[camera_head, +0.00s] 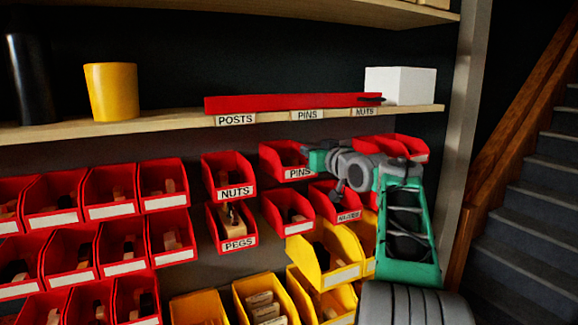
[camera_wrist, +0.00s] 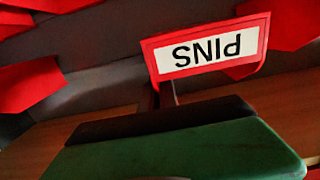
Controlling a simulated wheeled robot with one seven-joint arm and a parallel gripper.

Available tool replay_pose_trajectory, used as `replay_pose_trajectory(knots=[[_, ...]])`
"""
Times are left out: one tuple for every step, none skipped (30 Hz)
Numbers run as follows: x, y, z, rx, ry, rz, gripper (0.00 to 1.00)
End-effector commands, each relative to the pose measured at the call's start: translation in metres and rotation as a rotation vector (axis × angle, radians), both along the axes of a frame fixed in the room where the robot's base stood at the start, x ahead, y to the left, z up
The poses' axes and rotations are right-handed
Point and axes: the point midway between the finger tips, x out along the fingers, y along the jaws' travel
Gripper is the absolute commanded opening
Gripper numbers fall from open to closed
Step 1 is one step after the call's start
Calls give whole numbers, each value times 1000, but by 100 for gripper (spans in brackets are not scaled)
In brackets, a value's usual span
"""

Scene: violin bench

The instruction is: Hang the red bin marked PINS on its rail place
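The red bin marked PINS (camera_head: 285,158) is in the upper bin row, under the shelf, between the NUTS bin and my arm. My gripper (camera_head: 318,161) is at its right side. In the wrist view the label of the PINS bin (camera_wrist: 205,52) appears upside down, close beyond my green finger with its dark pad (camera_wrist: 170,135). A thin red side wall runs down behind the finger, and my gripper looks shut on it. The far finger is hidden. A PINS place label (camera_head: 308,115) is on the shelf edge above. I cannot tell whether the bin rests on a rail.
Red NUTS (camera_head: 228,176) and PEGS (camera_head: 233,228) bins hang to the left and lower left. Another red bin (camera_head: 400,146) is behind my arm. Yellow bins (camera_head: 325,255) are below. The shelf (camera_head: 160,122) above bears a red bar (camera_head: 285,102), a yellow cup (camera_head: 111,92) and a white box (camera_head: 400,84).

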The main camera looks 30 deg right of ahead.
Motion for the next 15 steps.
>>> replay_pose_trajectory(knots=[[1, 0, 1, 0, -1, 0, 0], [1, 0, 1, 0, -1, 0, 0], [2, 0, 1, 0, -1, 0, 0], [2, 0, 1, 0, -1, 0, 0], [2, 0, 1, 0, -1, 0, 0], [3, 0, 1, 0, -1, 0, 0], [3, 0, 1, 0, -1, 0, 0], [3, 0, 1, 0, -1, 0, 0], [4, 0, 1, 0, -1, -1, 0], [4, 0, 1, 0, -1, -1, 0], [4, -1, 0, 0, -1, -1, 0], [4, -1, 0, 0, -1, -1, 0], [4, -1, 0, 0, -1, -1, 0], [4, 0, 0, 0, -1, -1, 0], [4, 0, -1, 0, -1, -1, 0]])
